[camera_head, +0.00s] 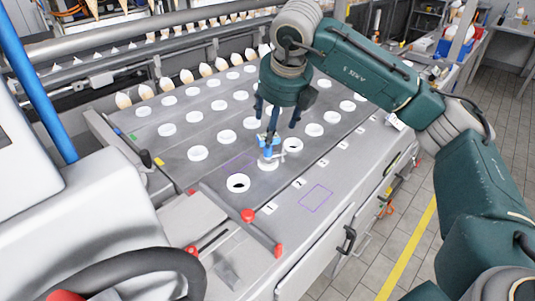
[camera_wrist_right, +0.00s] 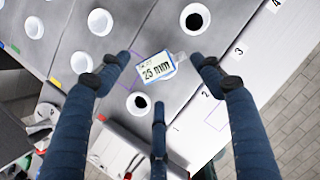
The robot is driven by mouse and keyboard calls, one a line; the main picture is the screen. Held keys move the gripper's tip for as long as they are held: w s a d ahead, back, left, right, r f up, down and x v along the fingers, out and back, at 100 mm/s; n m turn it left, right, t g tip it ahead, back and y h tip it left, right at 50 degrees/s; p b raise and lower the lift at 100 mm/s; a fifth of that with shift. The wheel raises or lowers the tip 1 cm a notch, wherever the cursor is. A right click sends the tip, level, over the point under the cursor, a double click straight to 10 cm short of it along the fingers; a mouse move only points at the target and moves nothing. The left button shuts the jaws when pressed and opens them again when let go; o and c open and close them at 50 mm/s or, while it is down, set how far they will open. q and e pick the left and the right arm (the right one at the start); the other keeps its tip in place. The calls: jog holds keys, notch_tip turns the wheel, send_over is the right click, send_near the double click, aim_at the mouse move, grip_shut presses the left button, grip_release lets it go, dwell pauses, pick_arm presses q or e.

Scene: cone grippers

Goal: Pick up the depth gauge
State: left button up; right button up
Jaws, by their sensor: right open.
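The depth gauge (camera_head: 269,146) is a small blue and white device standing at one of the white-rimmed holes in the grey panel. In the right wrist view its display (camera_wrist_right: 156,68) faces me and reads "25 mm", with a grey part sticking out to the right. My right gripper (camera_head: 274,122) is above the gauge, its dark blue fingers pointing down. In the right wrist view the fingers of the right gripper (camera_wrist_right: 159,75) are spread around the gauge with nothing held. Whether any finger touches it cannot be told. The gauge's lower part is hidden. My left gripper is not in view.
White-rimmed holes fill the panel (camera_head: 219,183); an open one (camera_head: 238,183) lies in front of the gauge. A purple square outline (camera_head: 316,198) marks a bare patch at right. Red knobs (camera_head: 248,215) stand at the front left. Cones line the back.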

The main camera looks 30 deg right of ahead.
aim_at(272, 155)
jog(key=shift+a+p+x, duration=0.2)
jog(key=shift+p+x, duration=0.2)
jog(key=shift+x, duration=1.15)
jog(key=shift+a+p+x, duration=0.15)
jog(key=shift+p+x, duration=0.25)
jog(key=shift+x, duration=1.15)
grip_shut()
